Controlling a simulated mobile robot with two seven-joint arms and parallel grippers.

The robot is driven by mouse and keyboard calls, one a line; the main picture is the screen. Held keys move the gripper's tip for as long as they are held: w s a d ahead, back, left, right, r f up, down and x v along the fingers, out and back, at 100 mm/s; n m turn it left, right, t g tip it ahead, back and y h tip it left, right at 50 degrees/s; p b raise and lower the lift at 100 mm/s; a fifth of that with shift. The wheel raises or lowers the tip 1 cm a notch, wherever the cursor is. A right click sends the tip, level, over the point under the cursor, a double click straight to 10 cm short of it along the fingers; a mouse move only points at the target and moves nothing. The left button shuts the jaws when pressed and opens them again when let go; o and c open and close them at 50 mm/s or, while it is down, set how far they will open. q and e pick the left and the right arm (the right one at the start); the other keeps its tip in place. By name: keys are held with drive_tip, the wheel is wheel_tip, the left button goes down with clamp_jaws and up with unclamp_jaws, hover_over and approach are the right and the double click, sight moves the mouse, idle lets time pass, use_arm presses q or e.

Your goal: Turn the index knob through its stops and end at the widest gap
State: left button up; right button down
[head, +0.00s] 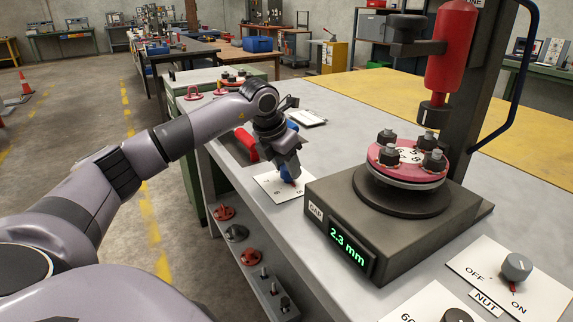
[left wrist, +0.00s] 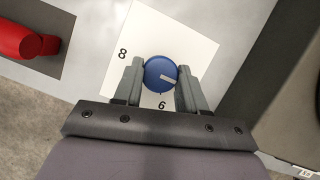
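In the head view the card (head: 270,187) lies left of the press, and the knob is mostly hidden by my gripper. My left gripper (left wrist: 160,82) has one finger on each side of the knob, and both appear to touch it. The gap display (head: 347,244) reads 2.3 mm. The red flanged spool (head: 407,158) with dark nuts sits on the press base. My right gripper is not in view.
A red handle (head: 247,144) lies behind the dial card. The press column and red cylinder (head: 452,45) rise at the right. An OFF/ON knob (head: 516,267) labelled NUT is at the front right. Several spool parts rest on a shelf below the bench.

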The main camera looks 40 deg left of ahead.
use_arm(q)
drive_tip(key=shift+c, duration=0.8)
